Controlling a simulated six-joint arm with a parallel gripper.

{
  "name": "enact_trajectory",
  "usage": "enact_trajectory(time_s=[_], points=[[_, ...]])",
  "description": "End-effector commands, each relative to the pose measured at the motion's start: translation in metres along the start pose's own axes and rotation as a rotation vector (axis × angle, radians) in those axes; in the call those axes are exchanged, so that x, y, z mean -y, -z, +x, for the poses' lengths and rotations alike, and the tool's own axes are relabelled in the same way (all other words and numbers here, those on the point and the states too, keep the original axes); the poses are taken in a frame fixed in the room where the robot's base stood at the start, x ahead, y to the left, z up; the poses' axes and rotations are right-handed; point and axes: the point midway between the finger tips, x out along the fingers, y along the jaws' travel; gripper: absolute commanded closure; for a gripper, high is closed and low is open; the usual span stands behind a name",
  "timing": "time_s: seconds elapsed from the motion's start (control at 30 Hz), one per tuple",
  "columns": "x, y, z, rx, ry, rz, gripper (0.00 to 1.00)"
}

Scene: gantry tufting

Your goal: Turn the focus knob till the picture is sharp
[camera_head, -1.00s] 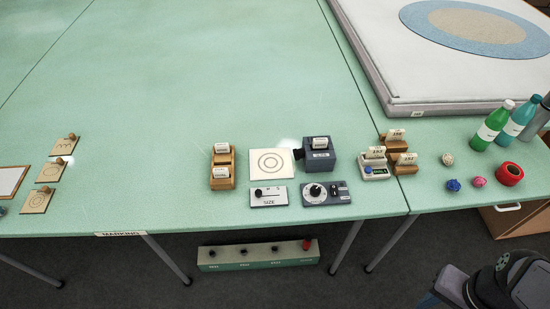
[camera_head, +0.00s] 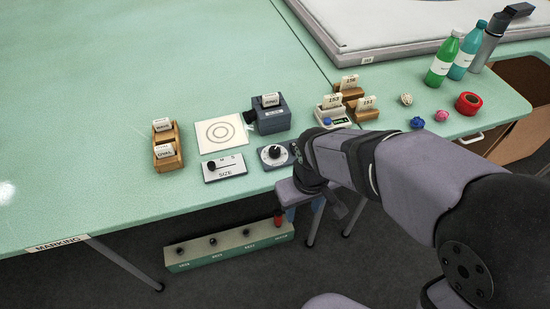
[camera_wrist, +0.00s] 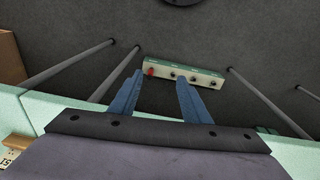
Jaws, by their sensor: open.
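The focus knob (camera_head: 275,151) is a black knob on a white dial, on a small grey box at the table's front edge. The arm partly covers the box's right end. A dark grey projector (camera_head: 272,121) with a labelled card in its top stands behind it. A white square (camera_head: 208,146) to its left carries a picture of two grey rings; I cannot tell how sharp it is. My gripper (camera_wrist: 160,76) is open and empty in the wrist view, its blue fingers pointing toward the floor. In the head view it hangs by the table's front edge, mostly hidden, apart from the knob.
A SIZE slider box (camera_head: 225,173) sits left of the knob. A wooden card holder (camera_head: 167,160) is farther left. Card stands (camera_head: 366,114), balls, red tape (camera_head: 468,103) and bottles are on the right. The left tabletop is clear.

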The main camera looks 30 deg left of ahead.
Motion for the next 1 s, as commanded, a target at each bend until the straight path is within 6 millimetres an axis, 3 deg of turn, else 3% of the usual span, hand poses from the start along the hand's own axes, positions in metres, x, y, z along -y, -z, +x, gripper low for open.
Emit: enact_trajectory(time_s=[0.03,0.1,0.2,0.3,0.4,0.77,1.0], points=[[0.011,0.027,0.000,-0.043,-0.002,-0.028,0.57],[0.017,0.059,-0.013,-0.101,-0.006,-0.030,0.57],[0.013,0.101,-0.041,-0.187,-0.014,-0.001,0.57],[0.011,0.134,-0.070,-0.270,-0.017,0.032,0.57],[0.008,0.155,-0.093,-0.325,-0.019,0.075,0.57],[0.006,0.151,-0.088,-0.311,-0.012,0.158,0.57],[0.005,0.157,-0.066,-0.309,-0.012,0.157,0.57]])
